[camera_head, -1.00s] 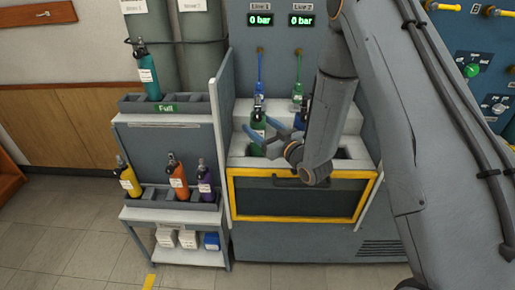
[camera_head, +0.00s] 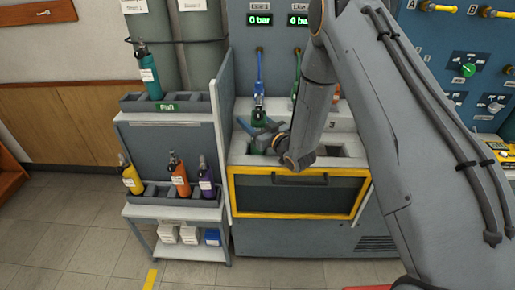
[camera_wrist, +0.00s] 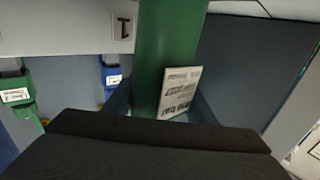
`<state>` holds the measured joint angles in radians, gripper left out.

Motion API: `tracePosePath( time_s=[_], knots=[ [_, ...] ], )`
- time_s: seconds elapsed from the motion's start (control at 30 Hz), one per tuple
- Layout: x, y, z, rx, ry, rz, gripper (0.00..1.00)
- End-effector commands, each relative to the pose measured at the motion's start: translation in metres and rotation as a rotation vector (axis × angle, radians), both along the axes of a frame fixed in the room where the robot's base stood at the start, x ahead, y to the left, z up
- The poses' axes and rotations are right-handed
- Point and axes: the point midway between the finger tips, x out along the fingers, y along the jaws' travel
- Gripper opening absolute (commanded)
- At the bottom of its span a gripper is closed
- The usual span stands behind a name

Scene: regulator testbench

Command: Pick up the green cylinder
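The green cylinder (camera_head: 258,145) stands upright in the left slot of the testbench, behind the yellow-framed door. It is partly hidden by my gripper (camera_head: 258,130), whose blue fingers lie around it. In the wrist view, the green cylinder (camera_wrist: 168,45) fills the middle, with a white label on its side. The blue fingers of my gripper (camera_wrist: 162,105) show on both sides of it and look open, with the cylinder between them. Contact with the cylinder is not clear.
A yellow-framed door (camera_head: 297,192) is in front of the slots. A grey side panel (camera_head: 224,120) stands just left of the slots. A rack (camera_head: 175,205) further left holds yellow, orange and purple cylinders, with a teal cylinder (camera_head: 150,75) above. Hoses hang behind.

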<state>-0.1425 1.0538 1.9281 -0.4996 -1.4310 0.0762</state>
Motion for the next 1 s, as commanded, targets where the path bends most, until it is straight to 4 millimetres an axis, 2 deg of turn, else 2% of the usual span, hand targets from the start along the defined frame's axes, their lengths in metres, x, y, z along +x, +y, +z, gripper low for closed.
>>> tracePosePath(
  time_s=[0.07, 0.3, 0.47, 0.67, 1.0],
  knots=[
    [0.001, -0.001, 0.002, 0.001, -0.004, -0.002, 0.19],
    [0.001, -0.001, 0.002, 0.001, -0.004, -0.002, 0.19],
    [0.001, -0.001, 0.01, 0.001, -0.005, -0.002, 0.19],
    [0.001, -0.001, 0.035, 0.002, -0.007, -0.002, 0.19],
    [0.001, -0.001, 0.102, 0.002, -0.01, -0.001, 0.19]
  ],
)
